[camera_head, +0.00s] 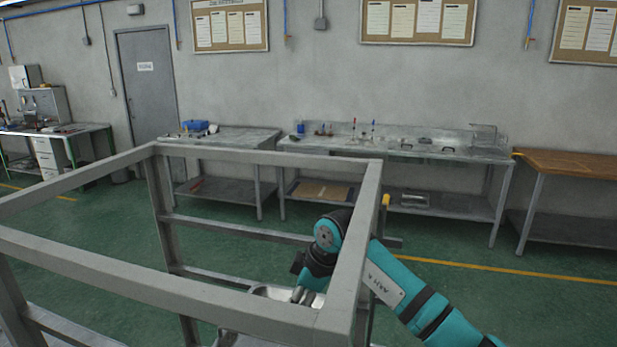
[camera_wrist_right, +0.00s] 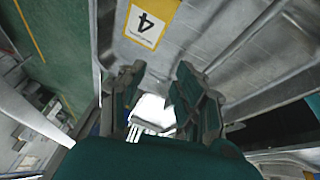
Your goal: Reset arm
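My right arm, teal and black, comes in from the right in the head view and reaches past the near right post of a grey metal frame (camera_head: 250,157). My right gripper (camera_head: 305,290) points down inside the frame, above or beside a shiny metal tray (camera_head: 268,291); contact cannot be told. In the wrist view the two fingers of the right gripper (camera_wrist_right: 158,85) stand apart with nothing seen held between them. My left arm and gripper are not in view.
The frame's bars surround the right gripper closely. Along the back wall stand a grey table (camera_head: 225,139), a long metal workbench (camera_head: 400,152) with small items, and a wooden-topped table (camera_head: 570,163). A workbench with drawers (camera_head: 60,132) is at left. Green floor between is clear.

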